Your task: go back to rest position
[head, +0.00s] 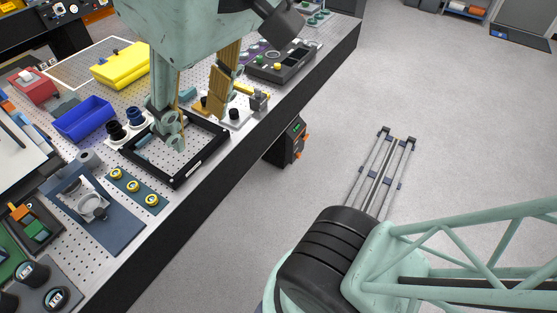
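My gripper (196,124) is in the upper left of the head view, pointing down over the optical bench. Its pale green fingers with tan pads stand wide apart. I see nothing held between them. The left finger hangs over a black square frame (180,182) on the bench and hides part of its far side. I cannot tell the exact height of the fingertips above the bench. The rest position is not marked by anything in view.
The perforated bench (92,262) carries a blue bin (84,119), a yellow case (119,65), dark knobs (116,130), a dark plate with several yellow rings (134,188) and a grey control box (283,64). Open grey floor (450,110) lies right of the bench.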

